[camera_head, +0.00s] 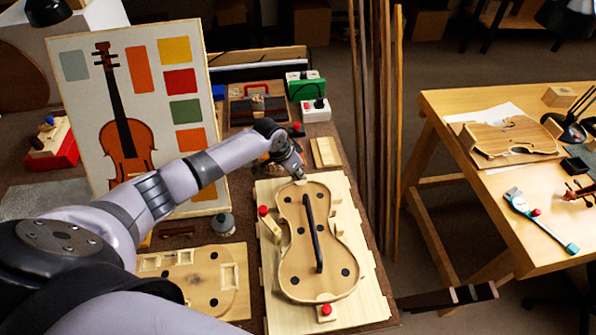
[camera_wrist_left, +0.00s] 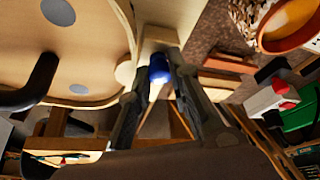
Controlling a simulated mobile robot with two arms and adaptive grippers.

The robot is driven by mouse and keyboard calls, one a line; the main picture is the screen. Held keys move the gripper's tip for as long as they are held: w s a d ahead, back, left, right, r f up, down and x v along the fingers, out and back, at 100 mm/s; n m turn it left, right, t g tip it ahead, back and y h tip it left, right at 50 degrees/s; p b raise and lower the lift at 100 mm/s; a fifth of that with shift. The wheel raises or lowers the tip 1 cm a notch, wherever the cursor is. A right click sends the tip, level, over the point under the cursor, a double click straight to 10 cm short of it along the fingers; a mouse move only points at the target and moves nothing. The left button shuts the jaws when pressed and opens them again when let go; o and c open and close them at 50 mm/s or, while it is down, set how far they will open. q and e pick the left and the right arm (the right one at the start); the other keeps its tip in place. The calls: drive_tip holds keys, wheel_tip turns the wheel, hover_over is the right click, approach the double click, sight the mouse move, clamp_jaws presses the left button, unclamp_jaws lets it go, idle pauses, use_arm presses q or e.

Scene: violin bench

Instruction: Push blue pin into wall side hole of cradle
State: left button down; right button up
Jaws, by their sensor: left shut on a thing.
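The cradle (camera_head: 373,300) is a pale wooden board on the bench, with a violin body (camera_head: 322,262) lying in it. The body has several dark round spots and a long black bar along its middle. My left gripper (camera_head: 297,176) is at the cradle's far edge, pointing down. In the left wrist view its fingers are closed on the blue pin (camera_wrist_left: 159,68), whose blue end shows between them. The pin is beside a pale wooden block of the cradle (camera_wrist_left: 154,22). The wall side hole is hidden, and I cannot tell whether the pin touches it. My right gripper is not in view.
Red-knobbed blocks (camera_head: 270,222) stand at the cradle's edges. A wooden template (camera_head: 205,280) lies to its left, under my arm. A violin picture board (camera_head: 130,110) stands behind my arm. Tall wooden strips (camera_head: 397,120) rise to the right.

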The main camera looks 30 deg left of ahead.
use_arm(q)
drive_tip(key=c, duration=1.4)
unclamp_jaws()
drive_tip(key=shift+f, duration=0.2)
drive_tip(key=shift+d, duration=0.1)
drive_tip(key=v, duration=1.2)
drive_tip(key=shift+w+r, duration=0.1)
drive_tip(key=shift+r, duration=0.1)
